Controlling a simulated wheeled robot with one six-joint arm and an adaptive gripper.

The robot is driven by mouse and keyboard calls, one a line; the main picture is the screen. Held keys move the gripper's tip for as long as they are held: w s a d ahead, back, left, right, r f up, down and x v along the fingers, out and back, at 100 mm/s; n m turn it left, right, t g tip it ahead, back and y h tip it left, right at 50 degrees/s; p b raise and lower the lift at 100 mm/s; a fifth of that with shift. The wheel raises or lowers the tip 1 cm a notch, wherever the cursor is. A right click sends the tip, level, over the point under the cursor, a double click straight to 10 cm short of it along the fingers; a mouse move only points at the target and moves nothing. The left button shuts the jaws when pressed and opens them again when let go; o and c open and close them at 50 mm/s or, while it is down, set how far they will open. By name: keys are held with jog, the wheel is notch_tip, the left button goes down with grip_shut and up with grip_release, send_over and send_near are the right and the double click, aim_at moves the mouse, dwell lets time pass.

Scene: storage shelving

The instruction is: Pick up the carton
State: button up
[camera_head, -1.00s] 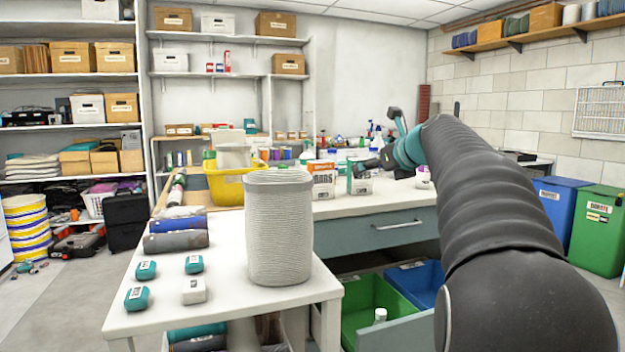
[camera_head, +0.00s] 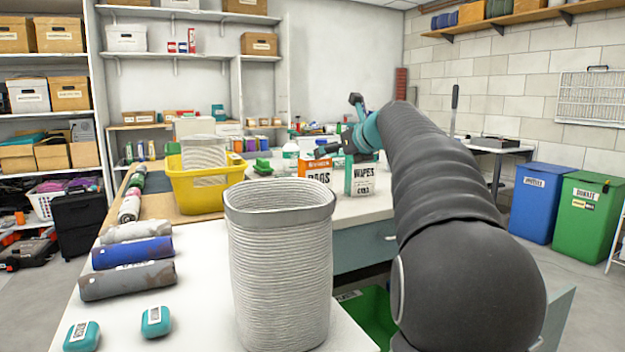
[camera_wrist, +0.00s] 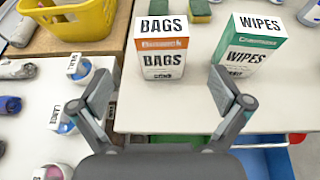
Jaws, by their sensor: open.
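Two cartons stand upright side by side on the white worktop. The orange-and-white BAGS carton (camera_wrist: 162,50) is on the left and also shows in the head view (camera_head: 317,169). The green-and-white WIPES carton (camera_wrist: 248,46) is on the right and also shows in the head view (camera_head: 361,178). My gripper (camera_wrist: 163,88) is open and empty. In the wrist view, the BAGS carton appears beyond the gap between the fingers, and the WIPES carton appears beyond the right finger. In the head view, my gripper (camera_head: 335,148) is small near the cartons' tops, and its fingers are hard to make out.
A tall ribbed grey bin (camera_head: 280,270) stands on the near table. A yellow basket (camera_head: 200,190) is left of the cartons. Labelled cups (camera_wrist: 88,72) lie left in the wrist view. Sponges (camera_wrist: 199,10) lie behind the cartons. An open green bin (camera_head: 372,312) is below the worktop.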

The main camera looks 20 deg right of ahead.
aim_at(317, 162)
jog(key=x, duration=0.5)
jog(key=shift+w+a+f, duration=0.1)
jog(key=shift+w+f, duration=0.05)
jog(key=shift+w, duration=0.2)
jog(key=shift+x, duration=2.9)
jog(key=shift+d, duration=0.2)
jog(key=c, duration=0.7)
